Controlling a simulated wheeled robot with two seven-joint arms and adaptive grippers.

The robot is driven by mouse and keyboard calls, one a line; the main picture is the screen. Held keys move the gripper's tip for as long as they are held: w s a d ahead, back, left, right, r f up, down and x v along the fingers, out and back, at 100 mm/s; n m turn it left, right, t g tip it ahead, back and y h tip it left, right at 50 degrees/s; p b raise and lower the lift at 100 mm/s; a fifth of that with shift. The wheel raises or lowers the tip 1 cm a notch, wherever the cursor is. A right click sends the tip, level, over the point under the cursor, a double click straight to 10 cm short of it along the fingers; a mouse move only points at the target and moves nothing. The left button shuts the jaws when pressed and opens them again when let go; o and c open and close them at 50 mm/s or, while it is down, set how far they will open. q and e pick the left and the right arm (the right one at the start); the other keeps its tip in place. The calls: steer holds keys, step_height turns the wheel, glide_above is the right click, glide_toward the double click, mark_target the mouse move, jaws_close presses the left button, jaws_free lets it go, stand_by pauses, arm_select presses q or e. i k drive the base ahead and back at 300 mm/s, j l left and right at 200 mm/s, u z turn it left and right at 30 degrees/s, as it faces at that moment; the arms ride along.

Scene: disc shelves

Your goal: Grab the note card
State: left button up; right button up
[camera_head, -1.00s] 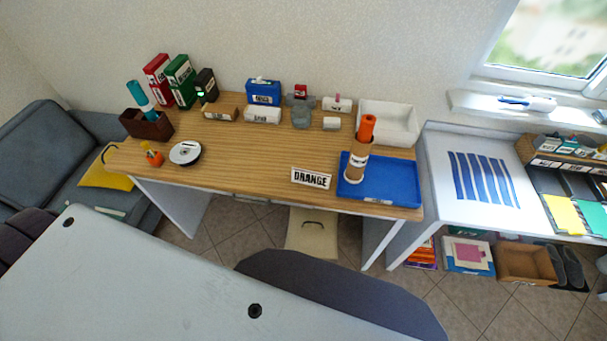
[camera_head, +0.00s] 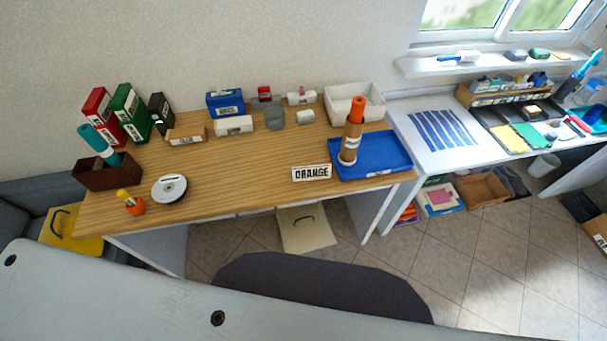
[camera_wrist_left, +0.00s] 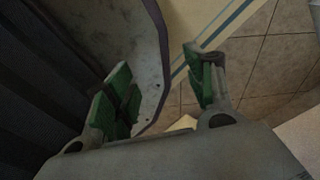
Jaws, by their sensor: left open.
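A white card with the black word ORANGE (camera_head: 312,172) stands at the front edge of the wooden desk (camera_head: 230,180), just left of the blue tray (camera_head: 395,163). It is the only thing I see that looks like a note card, though I cannot be sure it is one. My left gripper (camera_wrist_left: 160,88) shows in the left wrist view with green finger pads set apart and nothing between them. It hangs over floor tiles and a grey surface, with no card in that view. Neither gripper shows in the head view.
An orange-capped tube (camera_head: 352,130) stands in the blue tray. A white disc stack (camera_head: 169,189), a brown box (camera_head: 105,170) and binders (camera_head: 131,113) are at the left. The middle of the desk is clear. A dark rounded shape (camera_head: 320,290) lies before the desk.

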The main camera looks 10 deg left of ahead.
mark_target(317, 172)
steer(key=k+j+z, duration=0.15)
steer(key=j, duration=0.25)
steer(key=k+j+z, duration=0.15)
steer(key=j, duration=0.2)
steer(key=k+j+z, duration=0.15)
steer(key=j, duration=0.25)
